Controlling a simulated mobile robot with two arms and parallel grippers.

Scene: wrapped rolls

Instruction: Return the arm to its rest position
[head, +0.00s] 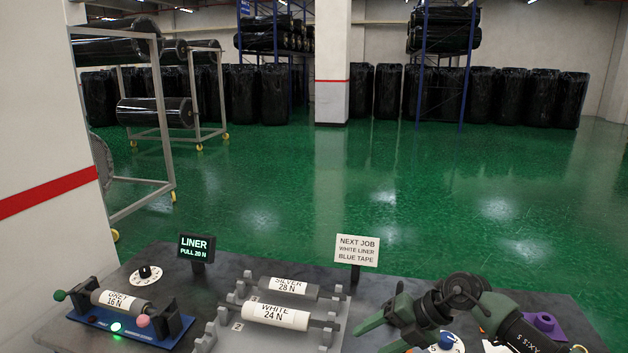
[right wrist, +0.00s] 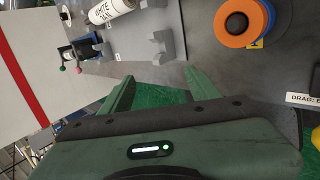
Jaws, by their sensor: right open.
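My right arm reaches in from the right in the head view. Its green gripper (head: 368,338) is open, with nothing visible between the fingers, over the table to the right of the roll rack. In the right wrist view the open gripper (right wrist: 158,88) shows its two fingers spread apart, with grey table and green floor behind. My left gripper is not in view.
A grey roll (head: 122,301) sits in a blue holder (head: 130,326). The silver roll (head: 288,287) and white roll (head: 275,316) lie on a grey rack. A sign (head: 357,250) stands behind.

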